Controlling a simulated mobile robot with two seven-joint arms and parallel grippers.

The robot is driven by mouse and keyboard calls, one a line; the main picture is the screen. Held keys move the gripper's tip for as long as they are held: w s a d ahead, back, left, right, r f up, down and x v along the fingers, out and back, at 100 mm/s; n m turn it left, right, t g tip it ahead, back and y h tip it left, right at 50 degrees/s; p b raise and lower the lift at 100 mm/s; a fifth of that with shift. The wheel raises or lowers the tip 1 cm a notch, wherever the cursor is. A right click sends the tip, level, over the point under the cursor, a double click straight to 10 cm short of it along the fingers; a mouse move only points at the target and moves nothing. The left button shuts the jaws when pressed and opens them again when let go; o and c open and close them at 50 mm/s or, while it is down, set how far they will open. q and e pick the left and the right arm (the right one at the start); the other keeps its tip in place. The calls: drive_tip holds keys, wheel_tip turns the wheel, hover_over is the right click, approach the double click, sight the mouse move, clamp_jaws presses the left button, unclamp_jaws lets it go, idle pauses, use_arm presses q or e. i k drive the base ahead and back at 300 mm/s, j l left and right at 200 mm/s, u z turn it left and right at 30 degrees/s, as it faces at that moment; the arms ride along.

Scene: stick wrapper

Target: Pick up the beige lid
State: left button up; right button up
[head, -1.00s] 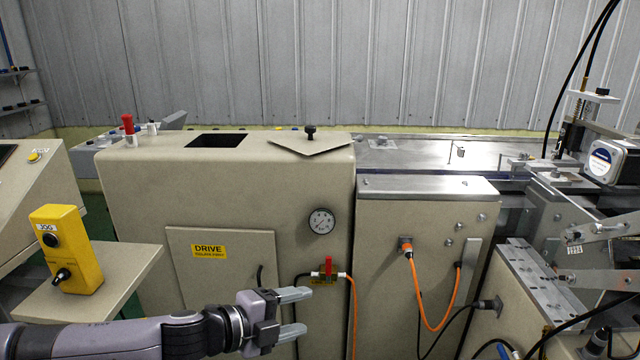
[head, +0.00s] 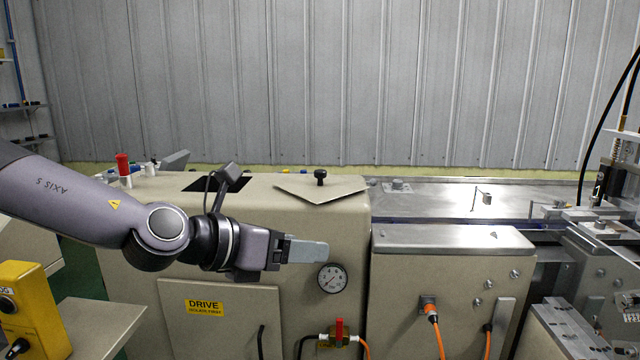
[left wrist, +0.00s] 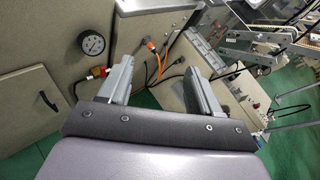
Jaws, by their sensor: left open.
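The beige lid (head: 337,190) is a flat plate with a black knob (head: 320,177) on its upper face. It lies skewed on top of the beige machine cabinet (head: 200,245), right of a dark square opening (head: 235,184). My left gripper (head: 322,252) is in front of the cabinet, lower than the lid and left of it, just above the gauge. In the left wrist view my left gripper (left wrist: 158,75) shows two spread fingers with nothing between them. The lid does not show in that view. My right gripper is not in view.
A red-capped part (head: 123,168) stands at the cabinet's left end. A steel deck (head: 440,195) runs to the right. A yellow control box (head: 35,305) is at lower left.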

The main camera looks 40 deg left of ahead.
sight(319, 187)
drive_tip(key=i+j, duration=0.95)
drive_tip(key=j, duration=0.1)
